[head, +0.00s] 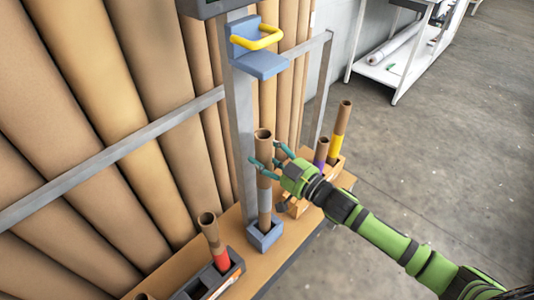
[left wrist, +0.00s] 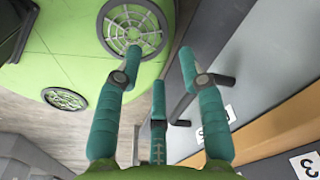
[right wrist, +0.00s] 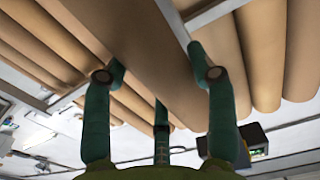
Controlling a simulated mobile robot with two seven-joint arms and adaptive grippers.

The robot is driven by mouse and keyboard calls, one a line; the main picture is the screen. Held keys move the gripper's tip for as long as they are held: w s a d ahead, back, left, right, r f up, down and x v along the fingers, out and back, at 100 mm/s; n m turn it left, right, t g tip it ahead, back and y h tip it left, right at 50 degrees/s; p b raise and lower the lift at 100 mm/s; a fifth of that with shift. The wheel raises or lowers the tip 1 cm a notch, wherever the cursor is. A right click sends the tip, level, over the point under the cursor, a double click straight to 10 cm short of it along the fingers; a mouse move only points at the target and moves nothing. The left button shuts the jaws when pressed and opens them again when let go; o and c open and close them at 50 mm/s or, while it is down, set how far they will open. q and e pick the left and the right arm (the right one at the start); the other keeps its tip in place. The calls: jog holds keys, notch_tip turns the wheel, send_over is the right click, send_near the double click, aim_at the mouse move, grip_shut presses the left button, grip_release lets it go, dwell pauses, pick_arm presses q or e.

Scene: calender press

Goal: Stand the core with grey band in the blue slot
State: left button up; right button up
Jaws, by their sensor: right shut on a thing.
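The core with grey band (head: 264,198) is a brown tube standing upright, its lower end inside the walls of the blue slot (head: 265,239) on the wooden bench. Whether it rests on the slot's floor is hidden. My right gripper (head: 268,157) is shut on this core above its grey band, reaching in from the right. The right wrist view shows its teal fingers (right wrist: 158,72) against brown tubes; the held core is hard to tell from the rolls there. My left gripper (left wrist: 158,68) is open and empty in the left wrist view, and is out of the head view.
A grey holder (head: 214,279) with a red-banded core (head: 217,245) stands front left. Purple-banded (head: 321,155) and yellow-banded (head: 338,133) cores stand in a wooden holder behind my right gripper. A metal post (head: 240,120) with a yellow handle (head: 262,37) rises behind. Large rolls (head: 90,90) line the left.

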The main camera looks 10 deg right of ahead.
jog(key=shift+f+b, duration=1.1)
jog(key=shift+f, duration=0.5)
jog(key=o, duration=1.7)
jog(key=v, duration=1.2)
